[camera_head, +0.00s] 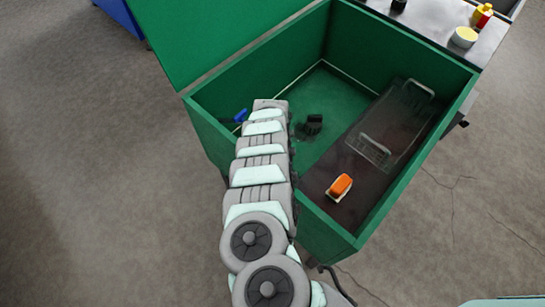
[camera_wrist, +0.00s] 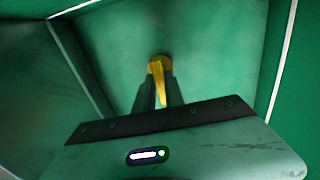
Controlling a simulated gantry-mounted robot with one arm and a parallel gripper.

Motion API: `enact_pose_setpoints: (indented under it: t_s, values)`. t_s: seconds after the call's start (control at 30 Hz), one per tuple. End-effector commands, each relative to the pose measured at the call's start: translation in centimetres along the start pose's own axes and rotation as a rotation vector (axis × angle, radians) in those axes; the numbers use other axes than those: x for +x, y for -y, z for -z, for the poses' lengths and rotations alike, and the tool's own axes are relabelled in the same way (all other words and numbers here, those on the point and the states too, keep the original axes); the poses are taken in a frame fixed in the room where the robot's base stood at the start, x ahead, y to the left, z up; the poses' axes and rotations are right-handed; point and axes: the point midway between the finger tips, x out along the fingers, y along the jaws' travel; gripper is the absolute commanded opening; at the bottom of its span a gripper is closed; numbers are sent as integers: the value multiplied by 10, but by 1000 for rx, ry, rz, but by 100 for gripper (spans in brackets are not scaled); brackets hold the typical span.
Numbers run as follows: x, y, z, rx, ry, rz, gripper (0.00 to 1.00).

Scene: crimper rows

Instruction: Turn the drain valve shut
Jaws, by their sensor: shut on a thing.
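The drain valve shows in the wrist view as a small yellow handle (camera_wrist: 160,66) on a green inner surface of the tank. My gripper (camera_wrist: 159,86) is shut on this handle, with one dark finger on each side of it. The handle's narrow end points down the picture between the fingers. In the head view, my arm reaches over the near left wall into the open green tank (camera_head: 210,135). The valve and my gripper's fingers are hidden from that view.
A dark ledge (camera_head: 345,205) fills the tank's right side, with a wire basket (camera_head: 375,150) and an orange-handled brush (camera_head: 340,187). A black object (camera_head: 313,124) lies on the floor. A blue item (camera_head: 240,115) is left of my arm. The lid (camera_head: 205,35) stands open.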

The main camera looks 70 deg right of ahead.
Motion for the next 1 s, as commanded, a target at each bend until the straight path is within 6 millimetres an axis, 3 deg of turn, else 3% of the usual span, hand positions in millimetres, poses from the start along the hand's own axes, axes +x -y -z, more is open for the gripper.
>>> enact_pose_setpoints:
  t_s: [0.43, 0.47, 0.7, 1.0]
  values:
    - [2, 0, 0, 10, 0, 0, 0]
    - [2, 0, 0, 10, 0, 0, 15]
    - [1, 0, 0, 9, 0, 0, 35]
    - [-3, 0, 0, 9, 0, 1, 35]
